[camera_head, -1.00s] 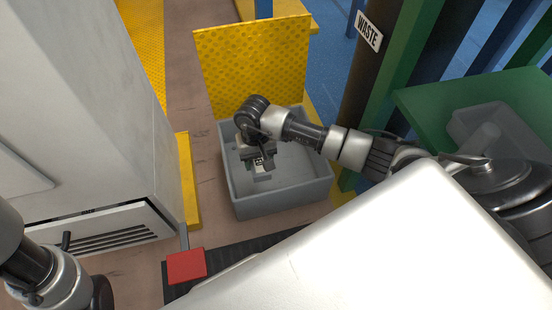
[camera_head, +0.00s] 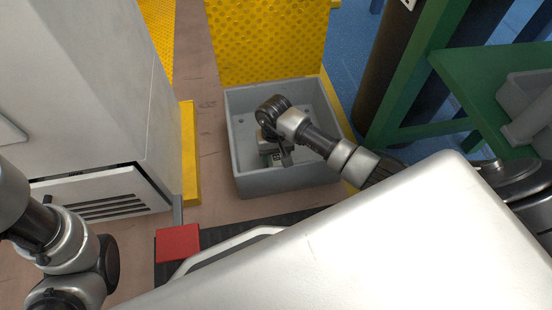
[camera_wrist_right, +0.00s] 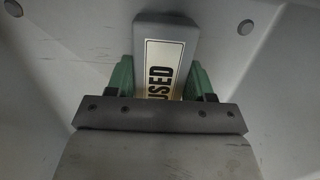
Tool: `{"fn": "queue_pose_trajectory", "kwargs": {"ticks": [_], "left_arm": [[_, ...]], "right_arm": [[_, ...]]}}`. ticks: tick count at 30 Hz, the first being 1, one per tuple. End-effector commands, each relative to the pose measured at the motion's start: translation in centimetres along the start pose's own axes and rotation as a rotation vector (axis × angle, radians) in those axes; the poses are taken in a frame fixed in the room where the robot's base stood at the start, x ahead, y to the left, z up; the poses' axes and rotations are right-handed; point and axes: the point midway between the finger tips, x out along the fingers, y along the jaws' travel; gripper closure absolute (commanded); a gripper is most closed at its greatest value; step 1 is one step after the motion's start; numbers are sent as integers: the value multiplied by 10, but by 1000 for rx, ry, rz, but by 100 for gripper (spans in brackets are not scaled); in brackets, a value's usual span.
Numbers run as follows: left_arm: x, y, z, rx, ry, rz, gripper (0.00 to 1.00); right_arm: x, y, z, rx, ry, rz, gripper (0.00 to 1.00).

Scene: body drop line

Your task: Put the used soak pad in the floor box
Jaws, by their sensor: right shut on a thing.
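The grey floor box (camera_head: 290,183) stands open on the floor in the middle of the head view. My right gripper (camera_head: 277,158) reaches down inside it. In the right wrist view the gripper (camera_wrist_right: 163,85) is shut on the used soak pad (camera_wrist_right: 165,50), a grey block with a white label reading "USED". Its green fingers press on both sides of the pad. The box's grey inside surrounds the pad; I cannot tell whether the pad touches the bottom. In the head view the pad (camera_head: 278,155) is small and partly hidden by the gripper. My left arm shows at the lower left; its gripper is out of view.
A yellow patterned panel (camera_head: 265,45) stands behind the box. A white cabinet (camera_head: 95,80) with a yellow edge strip is on the left. A red block (camera_head: 178,243) lies in front. A green table (camera_head: 490,95) with a grey bin (camera_head: 530,100) is on the right.

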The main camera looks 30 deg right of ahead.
Motion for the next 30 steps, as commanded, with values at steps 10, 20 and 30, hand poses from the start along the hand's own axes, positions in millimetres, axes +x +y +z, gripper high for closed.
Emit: {"fn": "queue_pose_trajectory", "kwargs": {"ticks": [10, 20, 30], "left_arm": [[-5, 1, -1, 0, -3, 0, 58], [-5, 1, -1, 0, -3, 0, 58], [8, -2, 4, 0, -4, 0, 58]], "right_arm": [[5, 0, -1, 0, 1, 2, 71], [6, 0, -1, 1, 0, 1, 22], [-12, 1, -1, 0, 3, 1, 22]]}}
